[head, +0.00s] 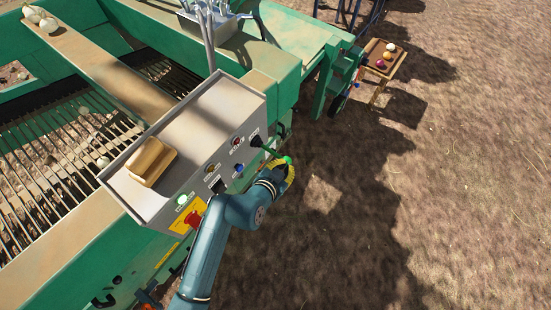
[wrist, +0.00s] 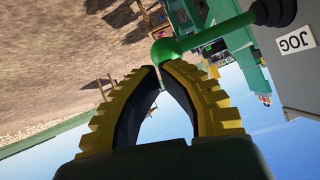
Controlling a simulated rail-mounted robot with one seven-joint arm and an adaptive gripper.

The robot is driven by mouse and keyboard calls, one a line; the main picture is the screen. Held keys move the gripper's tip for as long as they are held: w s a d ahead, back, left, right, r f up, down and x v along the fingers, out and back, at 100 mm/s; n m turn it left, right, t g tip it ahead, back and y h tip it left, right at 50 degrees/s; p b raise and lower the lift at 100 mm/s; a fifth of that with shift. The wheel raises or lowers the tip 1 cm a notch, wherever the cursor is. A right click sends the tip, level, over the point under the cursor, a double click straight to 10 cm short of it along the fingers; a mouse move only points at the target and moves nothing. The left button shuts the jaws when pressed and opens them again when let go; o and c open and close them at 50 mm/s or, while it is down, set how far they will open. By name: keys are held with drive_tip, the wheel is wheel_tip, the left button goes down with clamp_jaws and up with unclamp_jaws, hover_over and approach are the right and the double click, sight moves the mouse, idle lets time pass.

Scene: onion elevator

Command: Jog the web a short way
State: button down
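The web (head: 60,150), a bed of parallel metal bars, lies in the green machine at the left in the head view. The grey control box (head: 215,110) stands beside it. A lever with a green ball knob (head: 287,160) sticks out from the box's right end. In the wrist view, the knob (wrist: 165,51) and its green rod run to a black boot (wrist: 274,11) next to a JOG label (wrist: 295,41). My gripper (wrist: 158,69) has its yellow fingertips together, with nothing seen between them. The tips are right at the knob; whether they touch it I cannot tell.
A red emergency-stop button (head: 193,218) on a yellow plate and several small buttons and switches share the panel. A tan block (head: 151,161) lies on top of the box. The dirt ground at right is open.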

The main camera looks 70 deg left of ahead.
drive_tip(key=v, duration=0.8)
drive_tip(key=shift+d+f+p, duration=0.2)
drive_tip(key=shift+p, duration=0.2)
